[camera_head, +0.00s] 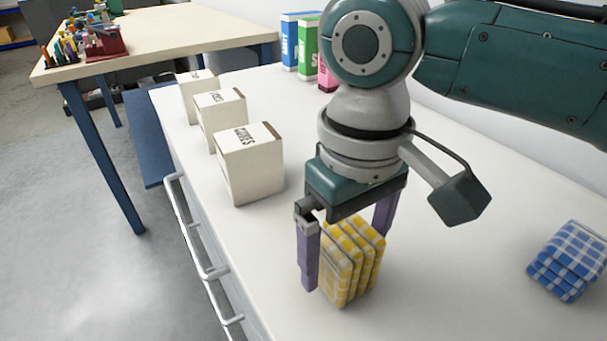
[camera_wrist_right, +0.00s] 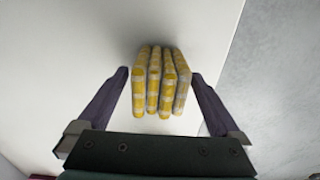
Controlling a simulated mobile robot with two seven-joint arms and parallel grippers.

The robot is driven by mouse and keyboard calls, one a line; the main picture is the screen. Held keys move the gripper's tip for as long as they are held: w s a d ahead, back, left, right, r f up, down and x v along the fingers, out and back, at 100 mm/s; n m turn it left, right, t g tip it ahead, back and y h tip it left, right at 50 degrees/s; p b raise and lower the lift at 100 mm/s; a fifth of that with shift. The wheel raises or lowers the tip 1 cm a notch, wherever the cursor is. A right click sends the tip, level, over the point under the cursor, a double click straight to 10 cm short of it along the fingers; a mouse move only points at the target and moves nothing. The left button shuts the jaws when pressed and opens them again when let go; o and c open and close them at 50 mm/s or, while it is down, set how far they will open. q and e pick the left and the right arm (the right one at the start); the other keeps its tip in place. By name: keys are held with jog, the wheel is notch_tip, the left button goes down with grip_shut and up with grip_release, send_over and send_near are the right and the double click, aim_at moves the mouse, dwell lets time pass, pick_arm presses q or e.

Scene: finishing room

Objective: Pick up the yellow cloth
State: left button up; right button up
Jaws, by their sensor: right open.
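The yellow cloth (camera_head: 352,262) is a folded, yellow-and-white checked stack standing on the white counter in the head view. In the right wrist view the yellow cloth (camera_wrist_right: 160,82) shows as several upright layers side by side. My right gripper (camera_head: 345,255) is open, pointing down, with its purple fingers on either side of the cloth. In the right wrist view the right gripper (camera_wrist_right: 160,75) has a visible gap between each finger and the cloth. My left gripper is not in view.
A folded blue checked cloth (camera_head: 570,262) lies to the right on the counter (camera_head: 460,290). Several white boxes (camera_head: 250,165) stand in a row at the left edge. Blue and green cartons (camera_head: 307,45) stand at the back. A wooden table (camera_head: 160,30) holds a red item (camera_head: 103,42).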

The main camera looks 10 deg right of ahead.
notch_tip(320, 180, down, 3)
jog(key=shift+r, duration=0.15)
jog(key=c, duration=1.4)
jog(key=shift+r, duration=0.1)
notch_tip(320, 180, up, 20)
jog(key=p, duration=0.5)
